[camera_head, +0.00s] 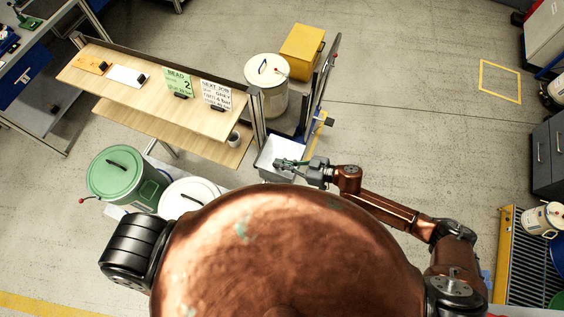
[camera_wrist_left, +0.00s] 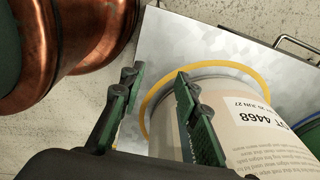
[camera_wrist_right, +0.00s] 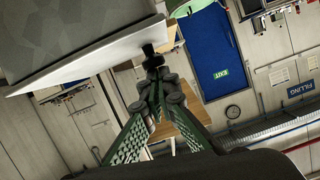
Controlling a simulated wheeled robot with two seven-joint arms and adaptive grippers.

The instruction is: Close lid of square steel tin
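The square steel tin (camera_head: 268,156) stands below the right end of the wooden bench in the head view. Its pale square top shows, partly covered by my right gripper (camera_head: 284,163); the lid's exact angle is hard to tell. In the right wrist view a grey metal panel with a pale edge (camera_wrist_right: 85,45), apparently the tin's lid or side, fills the upper left. My left gripper (camera_wrist_left: 158,82) is open and empty in the left wrist view, and hidden in the head view.
A cream drum labelled 4468 (camera_wrist_left: 230,115) stands on a steel sheet (camera_wrist_left: 195,45) close to my left gripper. A green-lidded drum (camera_head: 122,172) and a white-lidded drum (camera_head: 188,194) stand left. Another cream drum (camera_head: 268,75) and a yellow box (camera_head: 302,45) are behind the tin.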

